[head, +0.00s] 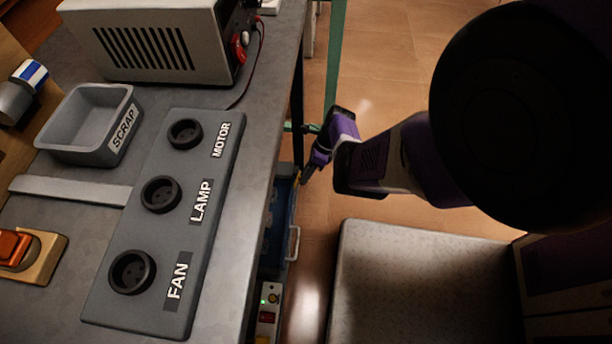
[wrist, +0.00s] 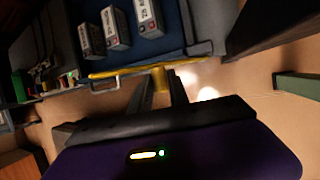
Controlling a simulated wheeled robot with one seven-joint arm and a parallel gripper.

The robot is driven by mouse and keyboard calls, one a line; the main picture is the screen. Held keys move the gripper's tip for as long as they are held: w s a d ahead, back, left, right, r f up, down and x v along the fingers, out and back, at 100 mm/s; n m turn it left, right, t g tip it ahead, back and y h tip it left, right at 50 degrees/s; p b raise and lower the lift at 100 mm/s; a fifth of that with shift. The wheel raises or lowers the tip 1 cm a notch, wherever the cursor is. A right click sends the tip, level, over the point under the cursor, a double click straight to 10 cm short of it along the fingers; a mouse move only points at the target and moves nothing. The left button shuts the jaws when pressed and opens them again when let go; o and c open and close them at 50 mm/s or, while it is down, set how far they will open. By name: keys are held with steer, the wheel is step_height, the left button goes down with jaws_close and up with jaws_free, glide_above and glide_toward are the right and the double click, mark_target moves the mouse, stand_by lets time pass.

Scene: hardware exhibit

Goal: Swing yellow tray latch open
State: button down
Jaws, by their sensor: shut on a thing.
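The yellow latch (wrist: 122,71) shows in the wrist view as a thin bar along the near edge of a blue tray (wrist: 178,40). Its short yellow end (wrist: 159,78) lies between the fingers of my gripper (wrist: 163,80), which is shut on it. In the head view my gripper (head: 307,174) is low beside the workbench, at the edge of the blue tray (head: 281,212) under the bench. The latch is too small and covered to make out clearly there.
Several grey labelled boxes (wrist: 117,28) stand in the tray. The bench edge (head: 262,190) overhangs the tray. A green post (head: 335,60) stands close behind my gripper. Open tiled floor (head: 390,60) lies beyond.

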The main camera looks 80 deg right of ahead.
steer(key=shift+d, duration=0.95)
steer(key=c, duration=1.3)
jaws_free()
steer(key=shift+a, duration=0.15)
steer(key=shift+r, duration=0.1)
steer(key=p+v, duration=0.3)
steer(key=v, duration=0.4)
steer(key=shift+s+r+p, duration=0.15)
steer(key=shift+r+p, duration=0.1)
steer(key=shift+p, duration=0.05)
